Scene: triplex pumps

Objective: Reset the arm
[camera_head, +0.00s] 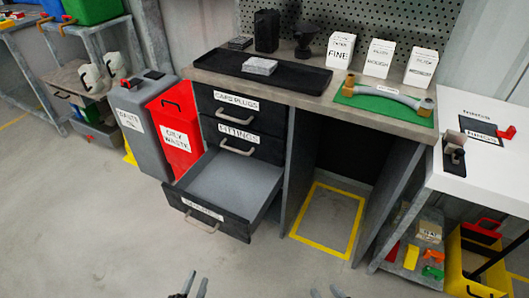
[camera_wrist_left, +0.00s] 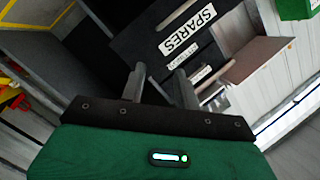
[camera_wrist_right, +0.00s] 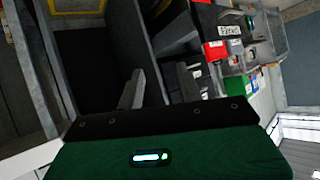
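My left gripper (camera_head: 195,287) shows at the bottom edge of the head view, low in front of the workbench. Its two fingers are apart with nothing between them, as the left wrist view (camera_wrist_left: 160,85) also shows. My right gripper (camera_head: 326,292) is at the bottom edge too, further right. Its fingers are apart and empty in the right wrist view (camera_wrist_right: 160,85). Neither gripper touches anything. Most of both arms is out of view.
The workbench's bottom drawer (camera_head: 222,183) is pulled out and looks empty; its front reads SPARES in the left wrist view (camera_wrist_left: 187,32). The upper drawers are shut. A grey bin (camera_head: 142,125) and red bin (camera_head: 180,130) stand left. The floor in front is clear.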

